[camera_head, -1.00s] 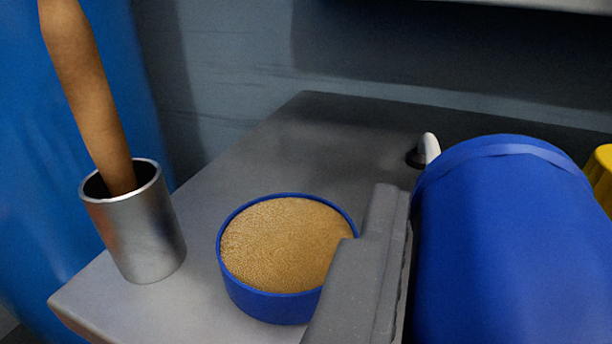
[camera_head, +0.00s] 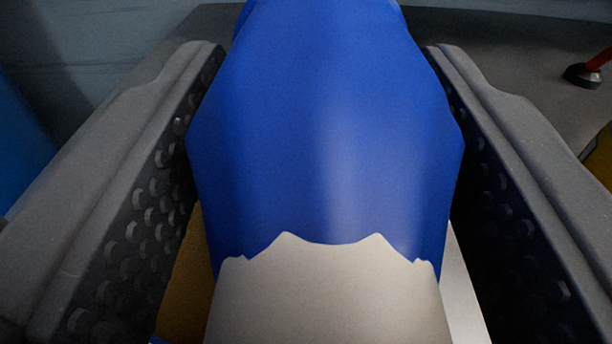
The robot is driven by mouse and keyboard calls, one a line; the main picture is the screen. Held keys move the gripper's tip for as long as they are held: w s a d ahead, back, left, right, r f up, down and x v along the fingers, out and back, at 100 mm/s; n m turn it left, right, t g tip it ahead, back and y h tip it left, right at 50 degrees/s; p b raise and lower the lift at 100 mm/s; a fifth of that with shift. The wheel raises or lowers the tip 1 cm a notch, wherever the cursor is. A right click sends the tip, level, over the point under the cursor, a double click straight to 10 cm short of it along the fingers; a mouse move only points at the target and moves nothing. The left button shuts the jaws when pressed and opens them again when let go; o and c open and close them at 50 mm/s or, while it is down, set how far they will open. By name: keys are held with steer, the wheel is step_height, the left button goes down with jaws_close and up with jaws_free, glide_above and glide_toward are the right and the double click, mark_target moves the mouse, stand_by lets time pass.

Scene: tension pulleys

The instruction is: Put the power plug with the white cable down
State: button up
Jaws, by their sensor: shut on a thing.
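A blue plug body (camera_head: 325,130) fills the middle of the view, with a pale grey-white part (camera_head: 325,300) at its near end. I take it for the power plug; a white cable cannot be made out for certain. My gripper (camera_head: 320,60) has one grey finger on each side of the blue body and is shut on it. The studded inner pads face the plug. The plug hides most of what lies beyond and below it, so I cannot tell whether it touches the surface.
A dark grey surface (camera_head: 510,50) shows behind the gripper, with some bare room at the upper right. A red rod with a black foot (camera_head: 583,76) stands there. A yellow thing (camera_head: 602,150) is at the right edge. Something yellow-brown (camera_head: 183,285) shows below the plug at the left.

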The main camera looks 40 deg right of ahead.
steer(key=shift+f+b, duration=0.45)
steer(key=shift+f, duration=0.3)
steer(key=shift+r, duration=0.1)
steer(key=shift+f, duration=0.6)
steer(key=o, duration=1.3)
steer(key=shift+r, duration=0.6)
steer(key=p+v, duration=0.2)
steer(key=v, duration=1)
